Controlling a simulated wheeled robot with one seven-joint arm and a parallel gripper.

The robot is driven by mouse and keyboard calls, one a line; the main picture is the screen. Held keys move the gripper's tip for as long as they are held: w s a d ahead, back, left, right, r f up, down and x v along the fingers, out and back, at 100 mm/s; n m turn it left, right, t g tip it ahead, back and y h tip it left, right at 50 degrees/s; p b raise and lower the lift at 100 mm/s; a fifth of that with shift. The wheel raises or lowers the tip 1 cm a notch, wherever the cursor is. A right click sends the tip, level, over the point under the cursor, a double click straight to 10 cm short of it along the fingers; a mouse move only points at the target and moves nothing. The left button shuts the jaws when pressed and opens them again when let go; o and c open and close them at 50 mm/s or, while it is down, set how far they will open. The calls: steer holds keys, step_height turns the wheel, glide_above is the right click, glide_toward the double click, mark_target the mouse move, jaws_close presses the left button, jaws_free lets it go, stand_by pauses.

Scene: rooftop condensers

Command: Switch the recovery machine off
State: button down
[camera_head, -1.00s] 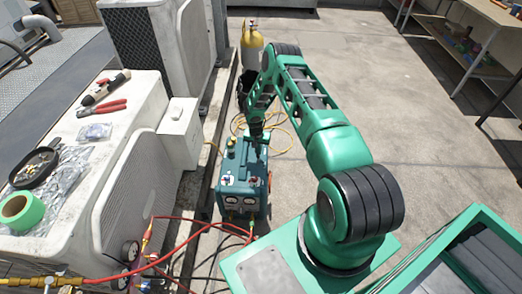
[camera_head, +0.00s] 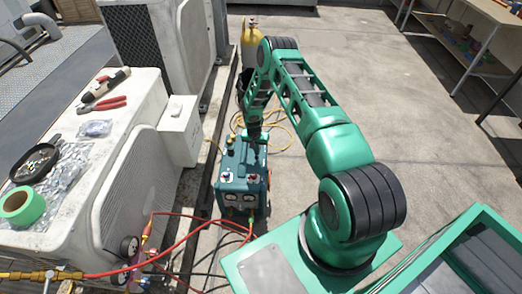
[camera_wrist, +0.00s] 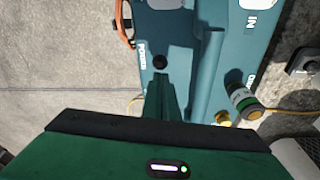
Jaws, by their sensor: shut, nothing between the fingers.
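The recovery machine (camera_head: 232,188) is a teal box standing on the roof floor, with gauges on its near face. In the wrist view its top panel (camera_wrist: 185,45) carries the labels POWER and IN. A small round black part (camera_wrist: 159,61) sits next to the POWER label; whether it is on or off cannot be told. My gripper (camera_wrist: 162,78) is shut and empty, its fingertips close below that black part in the picture; contact cannot be told. In the head view my gripper (camera_head: 254,138) is over the machine's top.
A black-and-green cylindrical fitting (camera_wrist: 243,101) and a yellow cap (camera_wrist: 223,118) stand near the fingers. Red hoses (camera_head: 190,232) run in front of the machine. A yellow cylinder (camera_head: 251,42) stands behind. A white condenser (camera_head: 130,175) is on the left; open floor lies right.

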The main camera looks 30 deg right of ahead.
steer(key=shift+d, duration=0.25)
steer(key=shift+s+r, duration=0.1)
steer(key=shift+r, duration=0.05)
steer(key=shift+r, duration=0.65)
steer(key=s+a+r, duration=0.2)
steer(key=s+r, duration=0.1)
steer(key=r, duration=0.5)
steer(key=shift+s+a, duration=0.2)
steer(key=shift+s, duration=0.2)
stand_by(0.5)
steer(key=shift+r, duration=0.2)
